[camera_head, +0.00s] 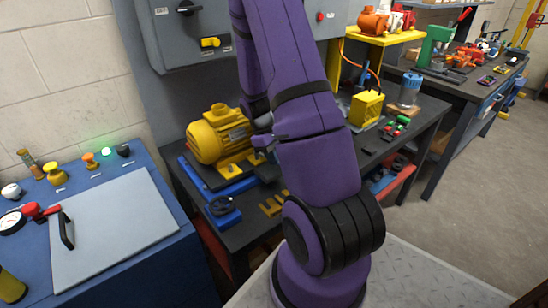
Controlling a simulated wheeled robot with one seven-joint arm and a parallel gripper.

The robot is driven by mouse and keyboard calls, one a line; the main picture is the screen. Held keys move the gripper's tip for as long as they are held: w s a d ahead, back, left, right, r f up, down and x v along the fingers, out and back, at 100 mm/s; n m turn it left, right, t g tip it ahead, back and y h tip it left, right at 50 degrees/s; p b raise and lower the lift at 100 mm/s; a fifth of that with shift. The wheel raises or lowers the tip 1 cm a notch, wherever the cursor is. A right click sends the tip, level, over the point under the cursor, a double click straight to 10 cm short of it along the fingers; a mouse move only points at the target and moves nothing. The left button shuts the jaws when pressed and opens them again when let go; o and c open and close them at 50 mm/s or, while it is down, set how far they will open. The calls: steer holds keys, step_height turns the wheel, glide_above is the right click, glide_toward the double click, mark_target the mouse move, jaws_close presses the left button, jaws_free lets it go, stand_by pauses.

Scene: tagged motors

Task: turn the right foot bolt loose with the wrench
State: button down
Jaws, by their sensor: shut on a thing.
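My gripper (263,143) is small in view at the motor's right end, just above the right foot, partly hidden by my purple arm. It is shut on the wrench, of which only a dark piece beside the jaws shows. The right foot bolt cannot be made out. I cannot tell whether the wrench is seated on the bolt.
A blue holder with a dark round top (222,209) and yellow pieces (271,206) lie on the bench (243,232) in front of the motor. A grey cabinet (178,48) hangs behind. A yellow box (366,108) stands to the right, beyond my arm.

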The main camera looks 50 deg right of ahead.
steer(key=shift+w+d+n+h, duration=0.1)
steer(key=shift+d+n+h, duration=0.5)
steer(key=shift+n, duration=0.6)
steer(key=shift+w+d+n+h, duration=0.3)
steer(key=shift+d+n, duration=0.4)
steer(key=shift+n, duration=0.5)
steer(key=shift+s+a+r+m, duration=0.1)
steer(key=shift+a+m, duration=0.05)
steer(key=shift+m, duration=0.25)
steer(key=shift+r, duration=0.85)
steer(key=shift+r, duration=0.95)
